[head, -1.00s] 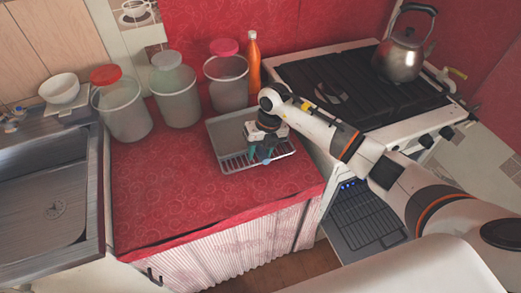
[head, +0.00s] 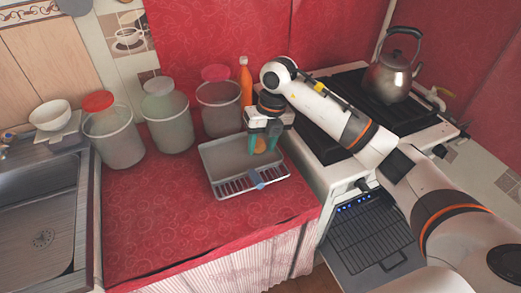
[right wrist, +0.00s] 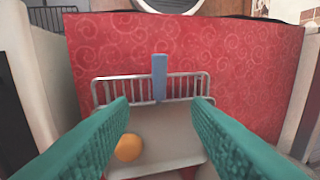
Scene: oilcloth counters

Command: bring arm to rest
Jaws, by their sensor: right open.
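My right gripper (head: 264,148) hangs over the back part of a grey tray (head: 226,158) on the red counter. Its teal fingers are spread and nothing is held between them, as the right wrist view (right wrist: 160,112) shows. An orange ball-like thing (head: 260,146) shows between the fingers in the head view. In the right wrist view the orange thing (right wrist: 129,148) lies in the tray, below the fingers and close to the left one in the picture. The tray's wire front has a blue handle (head: 256,179), also seen in the right wrist view (right wrist: 159,77). My left gripper is out of view.
Clear canisters with coloured lids (head: 168,122) and an orange bottle (head: 246,84) stand behind the tray. The stove (head: 410,127) with a kettle (head: 390,76) is at right, above an open oven door (head: 375,240). The red counter (head: 160,215) is bare at front left.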

